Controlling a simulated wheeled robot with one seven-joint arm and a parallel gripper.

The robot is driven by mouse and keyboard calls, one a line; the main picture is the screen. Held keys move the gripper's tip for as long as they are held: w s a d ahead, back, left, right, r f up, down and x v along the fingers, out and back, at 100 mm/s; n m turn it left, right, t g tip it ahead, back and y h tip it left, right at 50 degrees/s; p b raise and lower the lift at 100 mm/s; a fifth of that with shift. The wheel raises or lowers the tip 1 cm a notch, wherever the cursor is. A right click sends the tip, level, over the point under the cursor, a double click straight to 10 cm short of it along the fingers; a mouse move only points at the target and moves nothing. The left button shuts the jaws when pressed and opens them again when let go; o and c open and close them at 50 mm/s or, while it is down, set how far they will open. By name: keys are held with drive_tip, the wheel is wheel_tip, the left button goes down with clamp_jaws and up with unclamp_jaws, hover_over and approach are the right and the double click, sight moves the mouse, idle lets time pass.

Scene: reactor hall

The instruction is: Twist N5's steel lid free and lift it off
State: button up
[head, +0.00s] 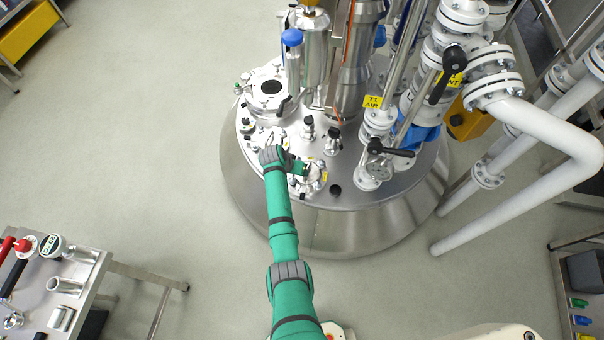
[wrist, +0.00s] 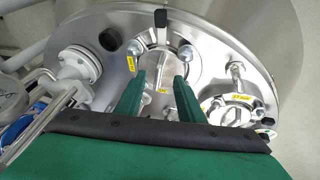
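In the wrist view a round steel lid (wrist: 165,58) with a raised bar handle (wrist: 162,78) sits flat on a nozzle of the vessel top. A small yellow tag is beside it, but I cannot read whether it says N5. My gripper (wrist: 160,82) has its two green fingers apart, one on each side of the handle, with gaps showing. I cannot tell how far above the lid the fingertips are. In the head view the same nozzle (head: 315,176) is at the vessel's front edge, partly hidden by my gripper (head: 306,169).
Clamp knobs (wrist: 185,53) ring the lid. A second capped nozzle (wrist: 240,103) with a yellow tag stands to the right in the wrist view. In the head view, a black-handled valve (head: 376,147) and white pipes (head: 545,125) crowd the right. A steel bench (head: 88,290) stands lower left.

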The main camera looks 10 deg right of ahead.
sight(300, 178)
drive_tip(key=shift+x, duration=3.3)
clamp_jaws()
drive_tip(key=shift+w+a+m+g, duration=0.25)
drive_tip(key=shift+a+m+g, duration=0.1)
drive_tip(key=shift+m, duration=0.15)
drive_tip(key=shift+w+a+m, duration=0.1)
drive_tip(key=shift+m, duration=0.4)
drive_tip(key=m+g, duration=0.1)
drive_tip(key=m, duration=0.1)
drive_tip(key=shift+m+h, duration=0.3)
drive_tip(key=shift+h, duration=0.1)
drive_tip(key=shift+g, duration=0.25)
